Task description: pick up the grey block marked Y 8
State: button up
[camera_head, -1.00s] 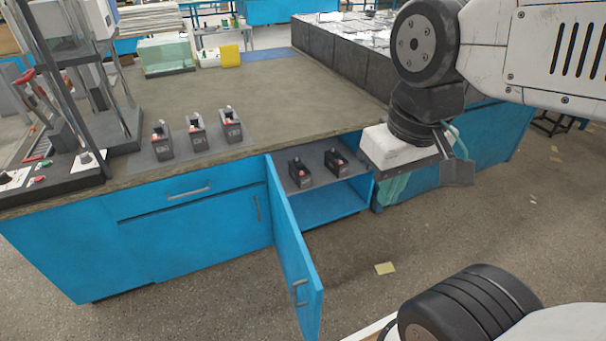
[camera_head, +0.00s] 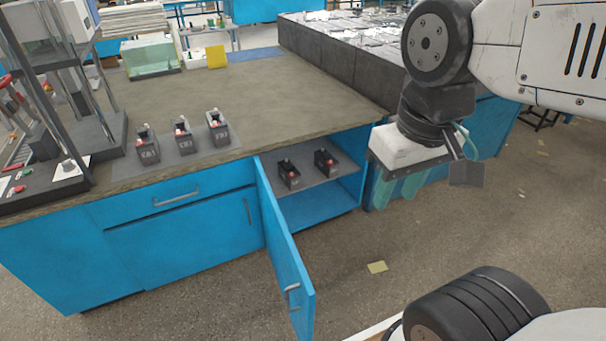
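Several dark grey blocks with red and white parts on top are in view. Three stand in a row on a thin grey mat (camera_head: 186,152) on the bench top: a left block (camera_head: 147,152), a middle block (camera_head: 183,141) and a right block (camera_head: 218,133). Two more, a left one (camera_head: 288,177) and a right one (camera_head: 325,164), stand on a shelf inside the open cabinet. Their markings are too small to read surely, so I cannot tell which is Y 8. My gripper (camera_head: 397,190) hangs right of the cabinet opening, its teal fingers apart and empty, away from every block.
The blue cabinet door (camera_head: 284,255) stands open toward me. A dark stand with posts (camera_head: 95,130) is at the bench's left. A glass tank (camera_head: 152,57) and a yellow item (camera_head: 216,57) are at the back. The middle of the bench top (camera_head: 240,95) is clear.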

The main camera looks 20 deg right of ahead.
aim_at(290, 175)
jog(key=z, duration=1.9)
jog(key=i, duration=3.65)
jog(key=u, duration=3.55)
